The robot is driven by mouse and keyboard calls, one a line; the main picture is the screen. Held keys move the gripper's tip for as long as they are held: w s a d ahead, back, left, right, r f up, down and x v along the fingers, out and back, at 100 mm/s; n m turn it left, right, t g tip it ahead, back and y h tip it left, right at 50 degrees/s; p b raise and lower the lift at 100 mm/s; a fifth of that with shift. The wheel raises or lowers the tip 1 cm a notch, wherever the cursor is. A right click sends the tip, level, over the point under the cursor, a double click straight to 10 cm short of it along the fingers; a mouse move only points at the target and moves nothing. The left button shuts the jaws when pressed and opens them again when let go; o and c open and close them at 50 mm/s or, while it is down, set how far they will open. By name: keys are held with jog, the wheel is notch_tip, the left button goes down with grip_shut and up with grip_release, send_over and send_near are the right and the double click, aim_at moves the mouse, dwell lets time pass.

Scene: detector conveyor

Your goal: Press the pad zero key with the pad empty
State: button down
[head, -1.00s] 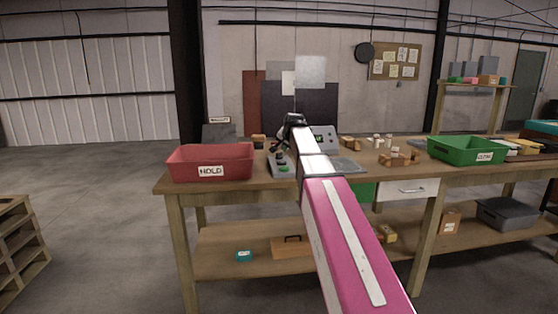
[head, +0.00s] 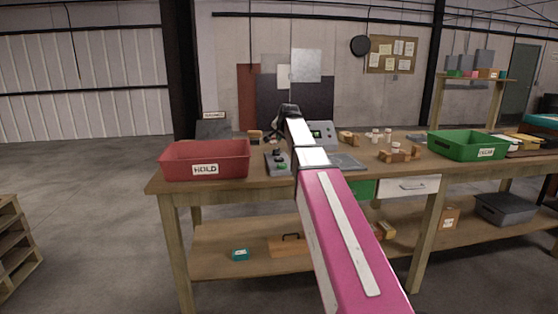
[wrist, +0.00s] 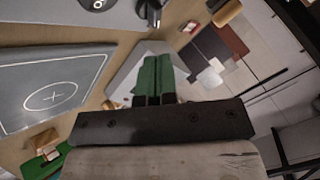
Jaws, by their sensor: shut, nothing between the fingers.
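My gripper (wrist: 158,62) shows in the wrist view with its two green fingers together and nothing between them. The grey pad (wrist: 52,98), marked with a circle and cross, lies to its left; the part in view is bare. The pad also shows in the head view (head: 346,163), partly behind my arm. A grey control box (head: 278,161) with a green button and dark knobs stands left of my arm. A grey console (head: 321,131) with a green screen stands behind the pad. I cannot tell which key is the pad zero key. My arm hides the fingertips in the head view.
Wooden blocks with small pale pieces (head: 398,153) stand between pad and green bin. The bench front (head: 260,182) is fairly clear.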

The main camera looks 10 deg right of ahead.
aim_at(280, 158)
jog(key=shift+f, duration=3.2)
jog(key=shift+f, duration=0.8)
dwell(0.3)
jog(key=shift+r, duration=0.8)
jog(key=shift+r, duration=2.5)
